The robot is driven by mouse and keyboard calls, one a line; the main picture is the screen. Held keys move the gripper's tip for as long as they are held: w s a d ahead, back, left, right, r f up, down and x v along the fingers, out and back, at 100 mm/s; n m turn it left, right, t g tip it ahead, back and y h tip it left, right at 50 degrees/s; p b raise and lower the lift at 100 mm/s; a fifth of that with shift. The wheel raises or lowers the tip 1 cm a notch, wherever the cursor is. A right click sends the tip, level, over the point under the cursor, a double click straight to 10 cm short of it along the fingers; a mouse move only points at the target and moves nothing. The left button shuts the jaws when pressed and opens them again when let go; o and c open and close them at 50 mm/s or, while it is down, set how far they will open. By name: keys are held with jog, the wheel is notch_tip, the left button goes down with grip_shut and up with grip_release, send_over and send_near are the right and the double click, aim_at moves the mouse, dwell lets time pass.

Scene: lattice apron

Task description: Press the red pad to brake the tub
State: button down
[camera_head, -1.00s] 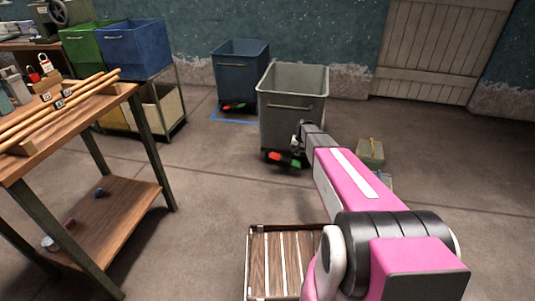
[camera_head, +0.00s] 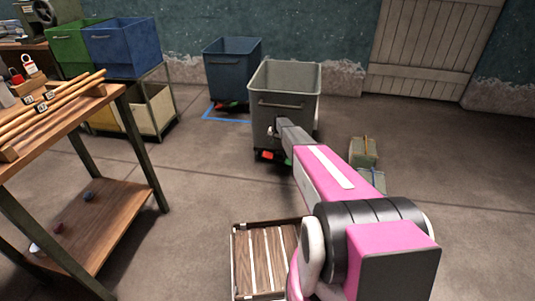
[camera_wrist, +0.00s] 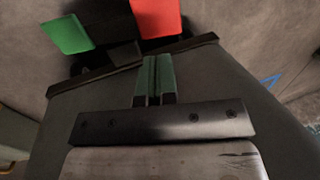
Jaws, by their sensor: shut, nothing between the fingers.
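The grey tub (camera_head: 284,88) stands on the floor ahead, with a low dark base under it. The red pad (camera_head: 267,155) sticks out low at its front, and a green pad (camera_head: 288,161) beside it is partly hidden by my arm. In the wrist view, the red pad (camera_wrist: 157,17) is at the top, just beyond the fingertips, and the green pad (camera_wrist: 68,33) is to its left. My gripper (camera_wrist: 153,62) is shut and empty, in front of the tub wall (camera_wrist: 60,125). A gap seems to remain between fingertips and red pad; the exact distance is unclear.
A blue tub (camera_head: 232,70) stands behind, near blue floor tape (camera_head: 226,119). A slatted wooden crate (camera_head: 262,255) lies on the floor near me. A small greenish box (camera_head: 363,152) is right of my arm. A workbench (camera_head: 60,125) fills the left.

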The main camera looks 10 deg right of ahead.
aim_at(267, 155)
jog(key=x, duration=1)
jog(key=shift+s+a, duration=0.1)
jog(key=shift+s, duration=0.05)
